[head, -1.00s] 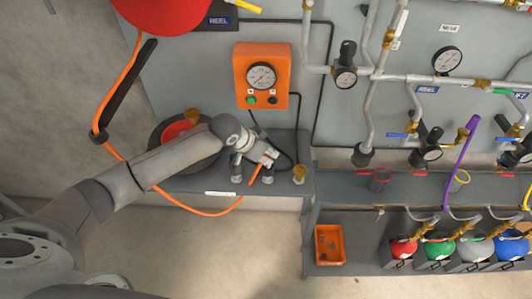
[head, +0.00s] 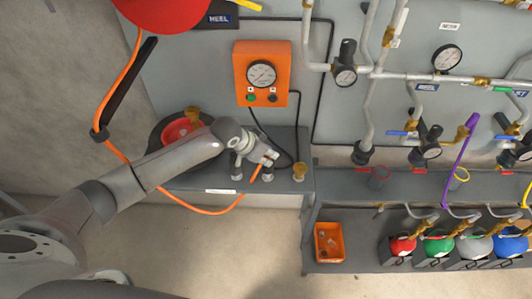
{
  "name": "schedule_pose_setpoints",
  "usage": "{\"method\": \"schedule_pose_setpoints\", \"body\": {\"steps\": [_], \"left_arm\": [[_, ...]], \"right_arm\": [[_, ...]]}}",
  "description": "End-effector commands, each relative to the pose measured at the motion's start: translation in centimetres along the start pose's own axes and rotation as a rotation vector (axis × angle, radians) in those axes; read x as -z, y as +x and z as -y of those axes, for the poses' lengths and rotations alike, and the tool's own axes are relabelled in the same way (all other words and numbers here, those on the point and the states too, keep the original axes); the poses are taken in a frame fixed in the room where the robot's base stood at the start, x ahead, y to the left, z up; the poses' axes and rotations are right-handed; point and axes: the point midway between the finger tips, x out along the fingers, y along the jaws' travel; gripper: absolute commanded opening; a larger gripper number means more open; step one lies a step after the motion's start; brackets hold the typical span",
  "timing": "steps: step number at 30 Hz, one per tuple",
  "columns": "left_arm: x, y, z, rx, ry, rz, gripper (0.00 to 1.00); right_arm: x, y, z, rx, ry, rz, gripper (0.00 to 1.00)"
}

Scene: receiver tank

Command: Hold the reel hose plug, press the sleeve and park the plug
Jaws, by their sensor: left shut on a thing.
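An orange reel hose (head: 122,150) runs down from the red reel (head: 165,12) at the top left, loops below the grey shelf, and rises to my left gripper. My left gripper (head: 265,168) is shut on the hose end over the shelf; the plug and its sleeve are mostly hidden by the fingers. A small brass fitting (head: 299,171) stands on the shelf just right of the gripper, apart from it. My right gripper is not in view.
An orange gauge box (head: 262,73) hangs on the panel above the shelf. A red round part (head: 181,130) sits behind my forearm. Pipes, valves and a purple hose (head: 462,150) fill the right. An orange bin (head: 329,242) and coloured tanks (head: 440,245) are low right.

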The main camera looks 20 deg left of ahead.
Motion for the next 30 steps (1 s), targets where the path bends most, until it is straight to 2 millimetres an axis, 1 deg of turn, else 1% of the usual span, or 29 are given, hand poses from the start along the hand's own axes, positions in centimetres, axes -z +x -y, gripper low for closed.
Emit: {"method": "schedule_pose_setpoints", "body": {"steps": [8,9,14,15,25,28,30], "left_arm": [[0.0,0.1,0.0,0.000,0.001,-0.001,0.00],[0.0,0.1,0.0,0.000,0.001,-0.001,0.23],[0.0,0.1,0.0,0.000,0.001,-0.001,0.43],[0.0,0.1,0.0,0.000,0.001,-0.001,0.46],[-0.1,-0.1,0.0,0.000,0.001,0.000,0.46],[0.0,-0.8,0.0,0.000,0.001,-0.001,0.46],[0.0,-1.7,0.1,0.001,0.003,-0.001,0.46]], "right_arm": [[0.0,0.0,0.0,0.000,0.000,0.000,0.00],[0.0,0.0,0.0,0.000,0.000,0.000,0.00],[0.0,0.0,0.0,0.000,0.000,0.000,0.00],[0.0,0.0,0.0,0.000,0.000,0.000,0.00],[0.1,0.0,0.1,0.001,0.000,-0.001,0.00],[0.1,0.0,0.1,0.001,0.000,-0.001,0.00],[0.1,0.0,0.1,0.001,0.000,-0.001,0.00]]}}
